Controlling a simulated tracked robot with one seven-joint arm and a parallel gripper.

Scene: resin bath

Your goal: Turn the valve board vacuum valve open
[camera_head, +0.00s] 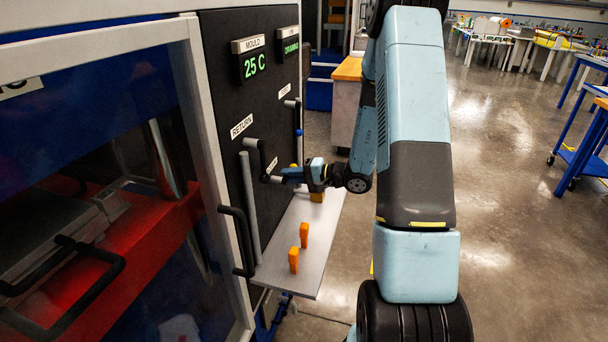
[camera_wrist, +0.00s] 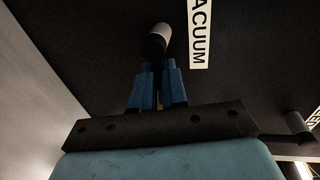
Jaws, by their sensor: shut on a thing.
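The valve board (camera_head: 225,75) is a black upright panel in the head view, with labelled handles. In the wrist view the vacuum label (camera_wrist: 200,35) sits beside a pale grey cylindrical handle end (camera_wrist: 157,40). My gripper (camera_wrist: 158,78) has its blue fingers shut on this vacuum valve handle, whose end shows beyond the fingertips. In the head view my gripper (camera_head: 284,178) reaches the panel from the right, low on the board. The handle is mostly hidden there by the fingers, and its exact angle is hard to tell.
A grey shelf (camera_head: 275,262) juts out below the board, with several orange pieces (camera_head: 304,235) standing on it. Another handle (camera_head: 252,143) is near the return label (camera_head: 241,126). A glazed cabinet with a black door handle (camera_head: 238,240) stands left. Open floor lies right.

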